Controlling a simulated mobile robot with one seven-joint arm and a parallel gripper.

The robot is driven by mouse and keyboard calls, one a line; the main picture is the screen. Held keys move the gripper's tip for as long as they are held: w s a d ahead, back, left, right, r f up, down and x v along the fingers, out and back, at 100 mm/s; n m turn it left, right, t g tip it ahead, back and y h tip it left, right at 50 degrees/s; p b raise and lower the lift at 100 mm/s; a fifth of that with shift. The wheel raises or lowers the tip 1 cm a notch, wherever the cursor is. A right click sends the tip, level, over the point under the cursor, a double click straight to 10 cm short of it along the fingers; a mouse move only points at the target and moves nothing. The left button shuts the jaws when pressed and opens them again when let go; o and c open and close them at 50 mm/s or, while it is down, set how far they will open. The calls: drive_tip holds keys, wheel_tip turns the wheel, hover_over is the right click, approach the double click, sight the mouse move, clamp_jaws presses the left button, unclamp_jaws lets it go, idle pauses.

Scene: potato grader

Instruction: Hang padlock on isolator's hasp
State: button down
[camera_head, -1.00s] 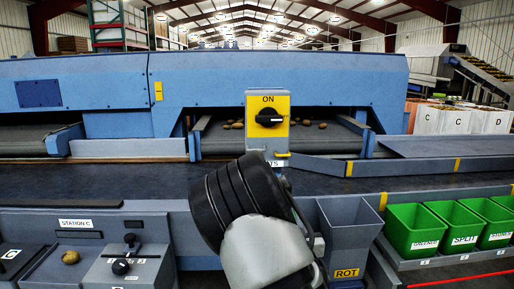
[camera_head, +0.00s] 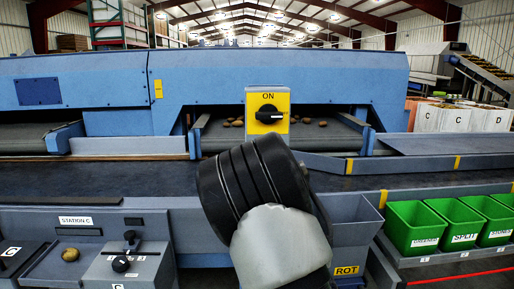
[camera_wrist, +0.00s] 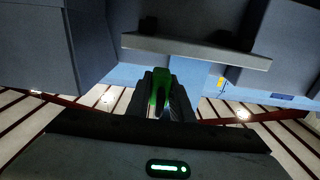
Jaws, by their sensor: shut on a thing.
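The isolator (camera_head: 268,106) is a yellow panel marked ON with a black rotary knob, standing upright in the middle of the head view. My arm covers the area just below the panel, so the hasp cannot be made out. In the wrist view my gripper (camera_wrist: 162,100) is shut on a green object, seemingly the padlock (camera_wrist: 160,84), of which only a narrow part shows between the dark fingers. Its shackle is not clear. My gripper is hidden behind my arm in the head view. Contact between padlock and isolator cannot be told.
A grey ledge (camera_wrist: 195,52) crosses the wrist view close to the fingers. The blue grader (camera_head: 110,95) stands behind the isolator. The ROT chute (camera_head: 350,225) is right of my arm, with green bins (camera_head: 412,228) beyond. Station C's control box (camera_head: 128,262) is at lower left.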

drive_tip(key=shift+s, duration=1.85)
